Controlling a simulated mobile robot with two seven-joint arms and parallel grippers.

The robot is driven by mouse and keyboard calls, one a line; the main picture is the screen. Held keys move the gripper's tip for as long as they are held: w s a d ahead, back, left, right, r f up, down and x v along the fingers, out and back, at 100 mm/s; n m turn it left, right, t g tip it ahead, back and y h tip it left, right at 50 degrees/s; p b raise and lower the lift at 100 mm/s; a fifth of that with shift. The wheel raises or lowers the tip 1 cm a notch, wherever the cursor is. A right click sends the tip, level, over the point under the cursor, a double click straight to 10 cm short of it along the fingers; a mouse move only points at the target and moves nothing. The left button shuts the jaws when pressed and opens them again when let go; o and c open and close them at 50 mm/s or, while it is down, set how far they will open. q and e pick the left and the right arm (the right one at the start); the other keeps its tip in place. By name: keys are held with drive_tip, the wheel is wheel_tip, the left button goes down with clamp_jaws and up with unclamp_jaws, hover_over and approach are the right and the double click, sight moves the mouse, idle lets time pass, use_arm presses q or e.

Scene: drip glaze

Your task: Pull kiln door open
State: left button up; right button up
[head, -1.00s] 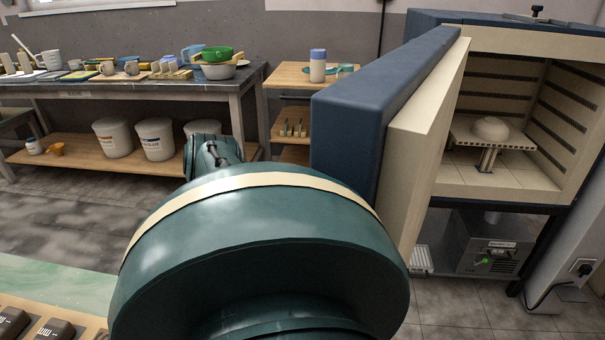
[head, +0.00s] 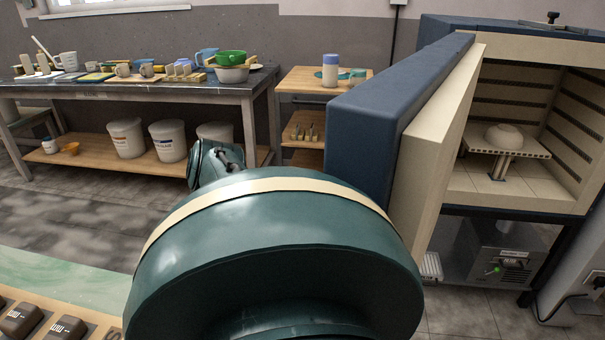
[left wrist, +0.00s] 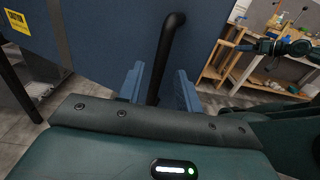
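The kiln door (head: 372,115), dark blue outside with a thick cream inner lining, stands swung well open at the left of the kiln (head: 512,202). The kiln chamber shows, with a pale domed piece (head: 504,136) on a small shelf inside. In the left wrist view the blue door face (left wrist: 105,35) fills the upper left, with a black bar handle (left wrist: 168,50) on it. My left gripper (left wrist: 160,85) has its two blue fingers apart, one on either side of the handle, with visible gaps; firm contact cannot be made out. My right gripper is not recognisable in either view.
A long worktable (head: 140,87) with mugs and bowls stands at the back left, with white buckets (head: 168,141) on its lower shelf. A wooden shelf cart (head: 300,80) stands behind the door. A grey control box (head: 500,255) sits under the kiln. Grey floor is open at left.

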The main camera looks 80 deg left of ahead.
use_arm(q)
drive_tip(key=v, duration=0.7)
drive_tip(key=shift+s, duration=0.3)
